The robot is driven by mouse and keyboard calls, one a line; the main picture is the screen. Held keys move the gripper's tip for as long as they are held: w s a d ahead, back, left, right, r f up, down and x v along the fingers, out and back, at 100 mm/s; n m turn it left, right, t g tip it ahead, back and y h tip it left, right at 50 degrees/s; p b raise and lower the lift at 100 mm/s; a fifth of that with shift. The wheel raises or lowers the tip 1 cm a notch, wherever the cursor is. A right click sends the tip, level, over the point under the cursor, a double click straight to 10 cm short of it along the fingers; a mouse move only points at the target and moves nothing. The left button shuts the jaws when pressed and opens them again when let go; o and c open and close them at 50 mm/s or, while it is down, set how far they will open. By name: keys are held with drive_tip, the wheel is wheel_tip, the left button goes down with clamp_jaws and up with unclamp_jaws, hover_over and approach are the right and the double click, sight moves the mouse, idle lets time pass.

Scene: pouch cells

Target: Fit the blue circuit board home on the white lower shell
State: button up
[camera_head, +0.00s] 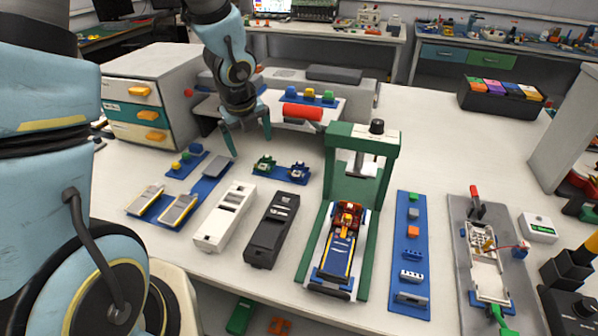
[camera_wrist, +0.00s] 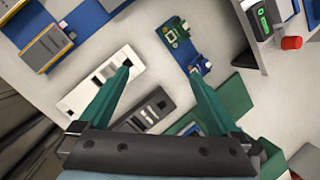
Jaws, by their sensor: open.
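My gripper (camera_head: 247,145) is open and empty, hanging above the bench behind the parts; its spread fingers also show in the wrist view (camera_wrist: 160,72). The small blue circuit board (camera_head: 298,170) lies on a blue mat to the right of my gripper in the head view. It shows near the right fingertip in the wrist view (camera_wrist: 201,69), partly hidden. A white shell (camera_head: 487,270) sits in a grey clamping fixture at the right of the head view, with a yellowish part in it. A separate long white housing (camera_head: 225,215) lies nearer the middle and shows in the wrist view (camera_wrist: 97,82).
A green circuit board (camera_head: 264,163) shares the mat. A dark housing (camera_head: 271,232) lies beside the white one. A green press frame (camera_head: 385,175) and a blue strip of small parts (camera_head: 411,240) stand between the mat and the grey fixture (camera_head: 464,235).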

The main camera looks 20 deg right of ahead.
drive_tip(key=s+d+f+m+h, duration=0.1)
drive_tip(key=s+d+f+m, duration=0.2)
drive_tip(key=d+m, duration=0.6)
drive_tip(key=b, duration=0.2)
approach(296, 176)
drive_tip(key=w, duration=0.1)
drive_tip(key=shift+m, duration=0.4)
drive_tip(key=shift+p+x, duration=0.35)
drive_tip(key=shift+x, duration=3.15)
drive_tip(key=shift+s+d, duration=0.1)
drive_tip(key=shift+s, duration=0.05)
drive_tip(key=shift+c, duration=0.3)
drive_tip(key=c, duration=1.5)
